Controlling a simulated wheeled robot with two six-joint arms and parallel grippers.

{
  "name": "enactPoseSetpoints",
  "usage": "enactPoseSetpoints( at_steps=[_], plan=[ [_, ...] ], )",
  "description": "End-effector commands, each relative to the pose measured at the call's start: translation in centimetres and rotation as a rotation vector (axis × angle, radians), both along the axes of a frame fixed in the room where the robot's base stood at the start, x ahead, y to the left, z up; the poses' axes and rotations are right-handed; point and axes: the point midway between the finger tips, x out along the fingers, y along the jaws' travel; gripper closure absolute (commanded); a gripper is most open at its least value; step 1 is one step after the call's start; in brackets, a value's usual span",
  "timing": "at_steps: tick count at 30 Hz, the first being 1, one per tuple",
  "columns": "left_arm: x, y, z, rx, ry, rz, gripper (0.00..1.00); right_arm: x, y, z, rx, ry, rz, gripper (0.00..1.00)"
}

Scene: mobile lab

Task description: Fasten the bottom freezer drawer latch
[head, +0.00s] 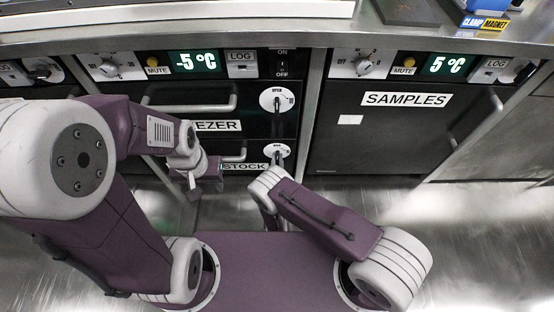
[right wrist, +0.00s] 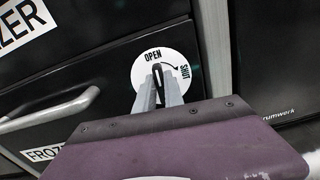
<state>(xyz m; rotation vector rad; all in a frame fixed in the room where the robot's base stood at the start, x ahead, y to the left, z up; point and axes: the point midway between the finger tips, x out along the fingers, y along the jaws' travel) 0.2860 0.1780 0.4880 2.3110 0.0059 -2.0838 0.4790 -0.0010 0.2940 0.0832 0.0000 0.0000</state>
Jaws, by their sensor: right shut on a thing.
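The bottom freezer drawer (head: 237,162), labelled STOCK, is a black front with a bar handle; it also shows in the right wrist view (right wrist: 110,110). Its latch has a white round plate (right wrist: 146,66) marked OPEN at the top and SHUT at the right, with a curved arrow between them. The dark latch lever (right wrist: 158,82) points up, near the OPEN mark. My right gripper (right wrist: 160,84) is shut on this lever. In the head view my arm partly hides the latch plate (head: 277,149). My left gripper (head: 205,184) hangs in front of the drawer's left side, apart from it.
The upper FREEZER drawer (head: 190,108) has its own latch (head: 277,101). A control panel above reads -5 °C (head: 195,61). A SAMPLES compartment (head: 410,125) is at the right. The countertop (head: 250,33) juts out above. The metal floor at right is clear.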

Motion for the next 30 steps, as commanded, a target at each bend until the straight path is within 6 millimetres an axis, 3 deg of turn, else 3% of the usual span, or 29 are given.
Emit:
enactPoseSetpoints(
  at_steps=[30],
  plan=[
    [0.0, 0.0, 4.7, 0.000, 0.000, 0.000, 0.64, 0.0, -0.7, -0.2, 0.923, 0.000, -0.001, 1.00]
  ],
)
